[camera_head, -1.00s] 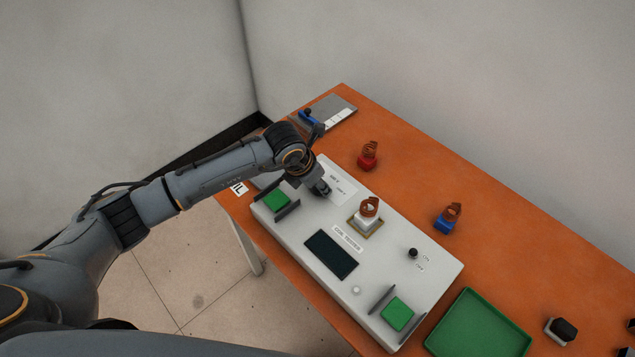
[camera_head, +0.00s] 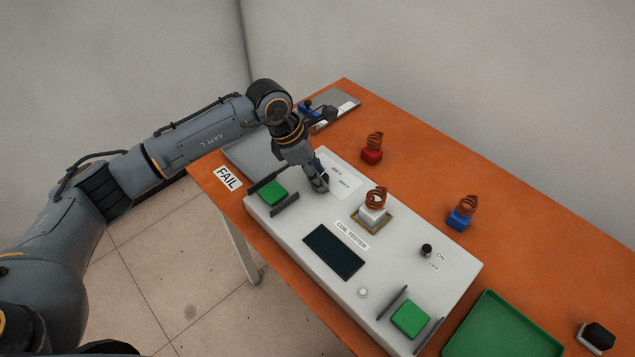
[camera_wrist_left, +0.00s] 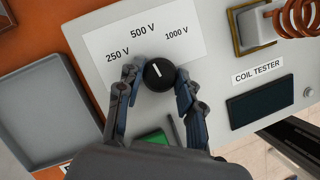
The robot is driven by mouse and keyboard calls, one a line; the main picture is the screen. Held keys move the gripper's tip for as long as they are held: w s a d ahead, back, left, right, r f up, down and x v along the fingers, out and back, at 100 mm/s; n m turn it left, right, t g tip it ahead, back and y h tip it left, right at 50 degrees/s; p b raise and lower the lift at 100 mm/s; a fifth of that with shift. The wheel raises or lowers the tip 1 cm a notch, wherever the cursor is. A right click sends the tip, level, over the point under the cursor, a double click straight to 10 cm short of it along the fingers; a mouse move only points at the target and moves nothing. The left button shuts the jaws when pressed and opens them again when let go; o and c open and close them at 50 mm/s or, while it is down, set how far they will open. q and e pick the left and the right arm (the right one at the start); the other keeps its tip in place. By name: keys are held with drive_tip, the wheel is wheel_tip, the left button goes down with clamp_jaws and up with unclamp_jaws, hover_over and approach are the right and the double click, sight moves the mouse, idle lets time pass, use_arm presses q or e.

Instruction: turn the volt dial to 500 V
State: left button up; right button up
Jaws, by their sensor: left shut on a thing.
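The black volt dial (camera_wrist_left: 160,74) is on the white coil tester (camera_head: 290,220). In the left wrist view its white mark points up and slightly left, toward the printed 500 V (camera_wrist_left: 143,32). The 250 V label (camera_wrist_left: 117,53) is to the left and the 1000 V label (camera_wrist_left: 177,35) to the right. My left gripper (camera_wrist_left: 158,82) is shut on the dial, one finger on each side. In the head view my left gripper (camera_head: 320,184) points down at the tester's far end and hides the dial. My right gripper is not in view.
A coil on a white base (camera_head: 374,217) stands on the tester near the dark screen (camera_head: 335,251). Coils on a red base (camera_head: 372,155) and a blue base (camera_head: 460,220) stand behind on the orange table. A green tray (camera_head: 505,330) is at the lower right.

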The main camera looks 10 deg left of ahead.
use_arm(q)
drive_tip(key=shift+m+g+b, duration=0.3)
drive_tip(key=shift+m+b, duration=0.55)
drive_tip(key=shift+m, duration=0.05)
drive_tip(key=o, duration=1.2)
drive_tip(key=shift+r, duration=0.1)
drive_tip(key=v, duration=1.2)
drive_tip(key=shift+w+a, duration=0.1)
